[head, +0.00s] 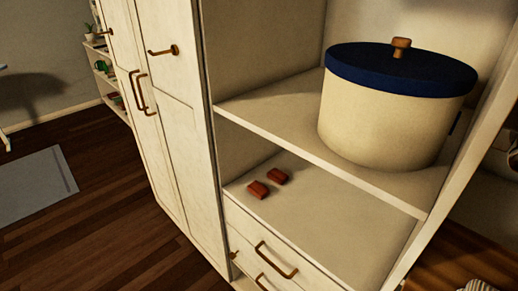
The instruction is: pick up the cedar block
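Two small reddish-brown blocks, which look like the cedar blocks, lie close together but apart on the lower open shelf of a cream cabinet in the head view. One block (258,189) is nearer the shelf's front left edge. The other block (277,176) lies a little farther back and to the right. Neither of my grippers shows in the head view.
A cream basket (385,130) with a blue lid stands on the upper shelf (262,108), above and right of the blocks. Drawers with handles (276,260) are below the lower shelf (335,211). Closed doors (165,105) are at left. Wooden floor (95,215) is open at left.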

